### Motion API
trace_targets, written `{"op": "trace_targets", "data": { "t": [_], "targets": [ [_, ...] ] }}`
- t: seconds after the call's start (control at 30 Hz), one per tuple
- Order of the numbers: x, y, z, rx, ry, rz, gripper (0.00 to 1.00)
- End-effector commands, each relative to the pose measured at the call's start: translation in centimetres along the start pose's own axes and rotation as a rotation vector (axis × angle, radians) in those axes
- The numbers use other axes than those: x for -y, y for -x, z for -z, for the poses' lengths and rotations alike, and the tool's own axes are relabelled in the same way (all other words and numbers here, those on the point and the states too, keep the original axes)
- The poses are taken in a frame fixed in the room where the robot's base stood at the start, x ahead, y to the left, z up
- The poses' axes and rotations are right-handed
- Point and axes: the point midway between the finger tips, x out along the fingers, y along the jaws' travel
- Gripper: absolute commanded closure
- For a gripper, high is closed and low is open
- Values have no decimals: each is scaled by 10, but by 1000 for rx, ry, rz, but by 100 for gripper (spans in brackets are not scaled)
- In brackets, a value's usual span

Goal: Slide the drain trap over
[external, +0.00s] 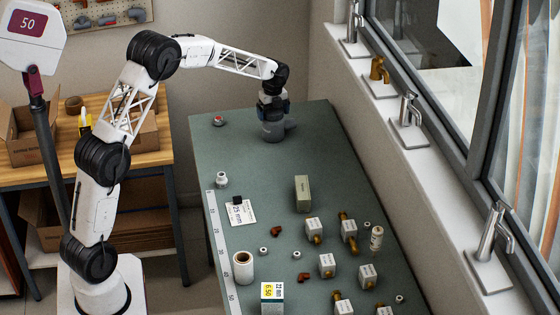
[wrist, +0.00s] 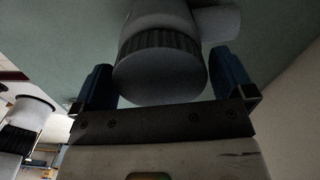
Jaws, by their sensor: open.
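The drain trap (external: 273,130) is a grey plastic body with a short side outlet. It stands at the far end of the green bench, near the wall. In the wrist view the trap (wrist: 160,70) shows a ribbed collar and a round end between my blue fingers. My gripper (external: 272,104) points down at the top of the trap. In the wrist view my gripper (wrist: 163,80) is open, with one finger on each side of the trap and a small gap at each side. The trap's far side is hidden.
The green bench (external: 247,150) is clear just in front of the trap. A small red-topped item (external: 219,120) lies to its left. The window ledge (external: 375,95) with taps runs along the right.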

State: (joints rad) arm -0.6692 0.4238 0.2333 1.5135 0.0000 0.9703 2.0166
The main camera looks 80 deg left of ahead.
Motion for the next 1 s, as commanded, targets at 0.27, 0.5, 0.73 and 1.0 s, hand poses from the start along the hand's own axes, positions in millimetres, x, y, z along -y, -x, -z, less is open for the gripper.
{"op": "trace_targets", "data": {
  "t": [0.27,0.5,0.73,1.0],
  "targets": [
    [0,-1,0,0,0,0,2],
    [0,-1,0,0,0,-1,38],
    [0,-1,0,0,0,-1,55],
    [-1,-1,7,-1,-1,-1,55]
  ]
}}
